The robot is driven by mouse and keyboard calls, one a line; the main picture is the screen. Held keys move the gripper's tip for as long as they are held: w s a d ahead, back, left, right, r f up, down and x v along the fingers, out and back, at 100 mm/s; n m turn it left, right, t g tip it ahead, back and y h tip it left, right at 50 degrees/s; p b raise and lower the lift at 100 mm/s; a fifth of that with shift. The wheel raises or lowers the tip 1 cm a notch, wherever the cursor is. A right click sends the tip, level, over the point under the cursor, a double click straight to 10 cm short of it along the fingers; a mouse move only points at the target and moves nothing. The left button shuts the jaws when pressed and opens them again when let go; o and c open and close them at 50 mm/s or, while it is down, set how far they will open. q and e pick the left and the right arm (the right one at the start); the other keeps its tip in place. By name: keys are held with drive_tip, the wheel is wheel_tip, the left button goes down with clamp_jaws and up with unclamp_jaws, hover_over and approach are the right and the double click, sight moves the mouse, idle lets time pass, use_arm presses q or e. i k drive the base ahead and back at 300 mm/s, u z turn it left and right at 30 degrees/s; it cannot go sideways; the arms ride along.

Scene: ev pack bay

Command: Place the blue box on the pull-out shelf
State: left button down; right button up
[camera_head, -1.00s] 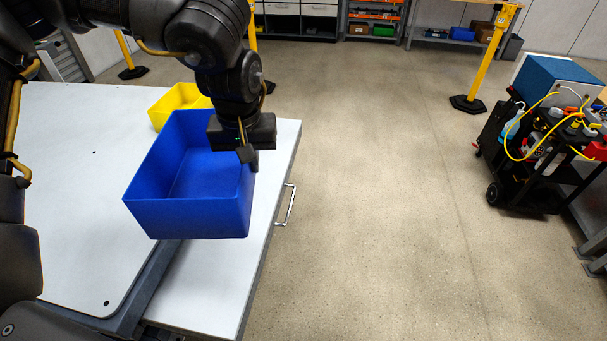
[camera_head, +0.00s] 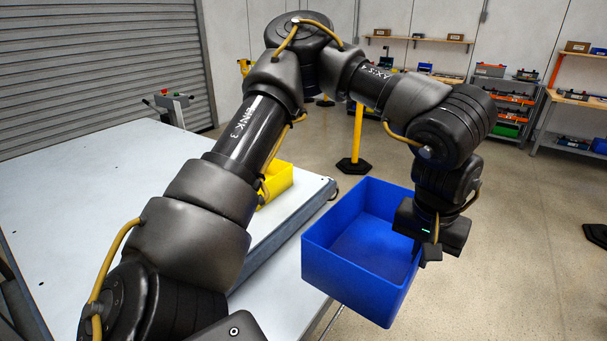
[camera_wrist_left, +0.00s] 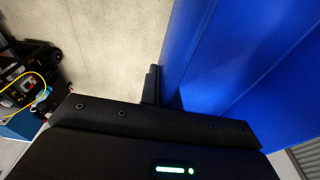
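The blue box (camera_head: 345,262) is an open-topped bin, roughly upright and slightly tilted in the head view. My left gripper (camera_head: 426,252) is shut on its right wall. In the wrist view a dark finger (camera_wrist_left: 152,86) lies against the blue wall (camera_wrist_left: 235,60). The box overlaps the right edge of the pull-out shelf (camera_head: 278,292), a white surface lower than the white table top beside it. It looks held in the air, but its height over the shelf is hard to tell. My left arm hides part of the shelf. My right gripper is not in view.
The white table top (camera_head: 90,200) is largely clear. A yellow post (camera_head: 356,135) stands on the floor behind. Open floor (camera_head: 510,230) lies to the right; stocked racks line the back.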

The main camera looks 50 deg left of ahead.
sight(269, 309)
drive_tip(key=u, duration=0.5)
drive_tip(key=i, duration=0.95)
drive_tip(key=u, duration=0.75)
